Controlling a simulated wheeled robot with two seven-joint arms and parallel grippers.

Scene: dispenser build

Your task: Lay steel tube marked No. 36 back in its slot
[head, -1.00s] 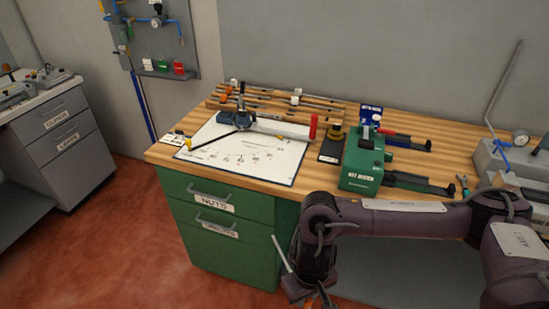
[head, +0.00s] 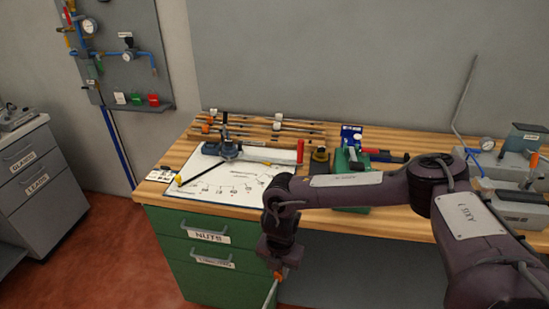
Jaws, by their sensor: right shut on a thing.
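My right gripper (head: 277,275) hangs in front of the bench, low in the head view. It is shut on a thin grey steel tube (head: 269,294), whose lower part runs out of the bottom edge. No number can be read on the tube. A wooden slotted rack (head: 285,135) lies along the back of the bench, with several thin tubes bearing white and orange tags. The gripper is well apart from the rack, nearer to me and lower. My left gripper is not in view.
The wooden bench (head: 160,188) holds a white chart sheet (head: 225,190) with a blue-grey tool (head: 228,150) on it. A green device (head: 349,160) is partly hidden behind my right arm. Gauge equipment (head: 510,205) stands at the right. Green drawers (head: 190,255) are below.

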